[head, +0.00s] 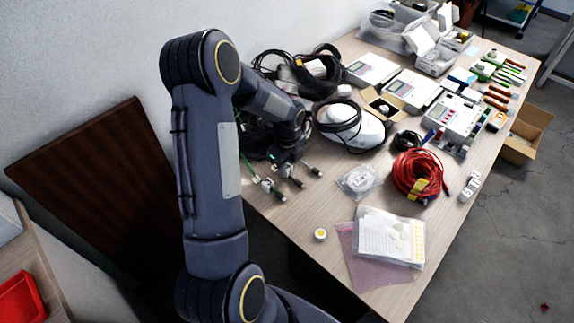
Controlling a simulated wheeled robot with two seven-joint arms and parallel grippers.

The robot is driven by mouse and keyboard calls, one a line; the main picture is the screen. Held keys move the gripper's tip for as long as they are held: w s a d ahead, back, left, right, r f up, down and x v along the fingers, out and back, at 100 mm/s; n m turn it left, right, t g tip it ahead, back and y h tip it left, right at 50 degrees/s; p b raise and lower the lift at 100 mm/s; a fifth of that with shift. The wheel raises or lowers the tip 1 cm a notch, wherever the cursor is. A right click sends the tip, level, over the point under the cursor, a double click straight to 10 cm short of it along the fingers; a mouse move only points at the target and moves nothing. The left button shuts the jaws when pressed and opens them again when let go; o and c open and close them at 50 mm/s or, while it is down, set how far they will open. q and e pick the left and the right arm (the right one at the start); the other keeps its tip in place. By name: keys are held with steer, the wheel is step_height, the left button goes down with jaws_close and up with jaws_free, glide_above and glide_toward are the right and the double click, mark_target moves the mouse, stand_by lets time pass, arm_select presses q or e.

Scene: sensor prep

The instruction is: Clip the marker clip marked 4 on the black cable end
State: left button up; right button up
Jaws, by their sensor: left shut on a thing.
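My left arm comes in from the bottom and bends over the table. Its gripper (286,167) points down at the near left table edge, low over several cable ends. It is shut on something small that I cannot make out. A dark cable end with a metal plug (297,183) lies just below the gripper, and another plug (314,171) lies to its right. A green cable's plug (279,198) lies in front. Small grey pieces sit around these ends. No number 4 can be read, so I cannot tell which piece is the marker clip. My right gripper is not in view.
Coiled black cables (318,75) and a white rounded device (350,128) stand behind the gripper. A red cable coil (417,176), a clear bag (359,181), a small round tub (320,235) and papers (391,238) lie to the right. The table front between is bare.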

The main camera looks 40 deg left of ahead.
arm_select(q)
steer(key=shift+f+b, duration=0.55)
steer(key=shift+f, duration=0.25)
stand_by(0.4)
steer(key=o, duration=1)
steer(key=shift+r, duration=0.15)
step_height(320, 180, up, 6)
steer(key=p, duration=0.4)
steer(key=shift+p, duration=0.3)
